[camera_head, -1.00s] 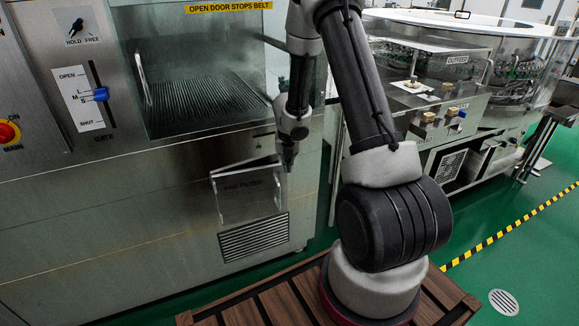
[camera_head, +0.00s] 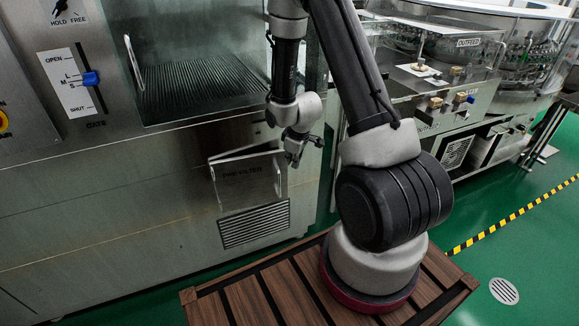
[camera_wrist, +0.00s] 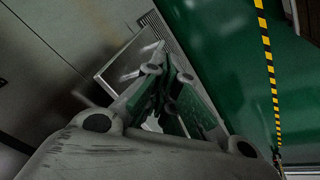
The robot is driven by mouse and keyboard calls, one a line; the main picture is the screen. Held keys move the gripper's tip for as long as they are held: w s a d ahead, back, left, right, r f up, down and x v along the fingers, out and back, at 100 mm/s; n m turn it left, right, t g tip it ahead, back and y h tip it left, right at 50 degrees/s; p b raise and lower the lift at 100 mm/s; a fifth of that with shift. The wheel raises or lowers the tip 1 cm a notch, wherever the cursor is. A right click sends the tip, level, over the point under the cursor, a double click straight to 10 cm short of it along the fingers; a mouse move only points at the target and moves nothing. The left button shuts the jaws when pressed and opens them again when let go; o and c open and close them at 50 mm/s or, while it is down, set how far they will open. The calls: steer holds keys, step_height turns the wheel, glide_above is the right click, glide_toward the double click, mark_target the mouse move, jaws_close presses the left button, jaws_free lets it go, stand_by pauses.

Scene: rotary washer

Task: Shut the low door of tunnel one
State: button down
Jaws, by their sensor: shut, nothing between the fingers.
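The low door is a steel panel marked PRE FILTER (camera_head: 246,182) on the lower front of the washer, above a louvred vent. Its top edge leans out from the cabinet, leaving a dark gap behind it, so it stands partly open. In the wrist view the door (camera_wrist: 130,58) shows as a pale panel just beyond the fingers. My gripper (camera_head: 293,163) is shut and empty at the right edge of the door, near its upper part. The fingers (camera_wrist: 160,72) also show in the wrist view; whether they touch the door I cannot tell.
The louvred vent (camera_head: 254,224) sits right below the door. A wooden slatted platform (camera_head: 245,298) lies under my arm. Above are the tunnel opening with its ribbed belt (camera_head: 200,88) and the blue gate lever (camera_head: 91,78). The outfeed unit (camera_head: 440,85) stands to the right; green floor is clear beyond.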

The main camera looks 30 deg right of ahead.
steer(key=w+d+f+m+t, duration=0.1)
steer(key=w+d+f+m, duration=0.1)
steer(key=w+f+m, duration=0.5)
step_height(320, 180, down, 2)
steer(key=shift+w+d+m+h, duration=0.2)
steer(key=shift+d+m+h, duration=0.2)
steer(key=shift+m, duration=0.7)
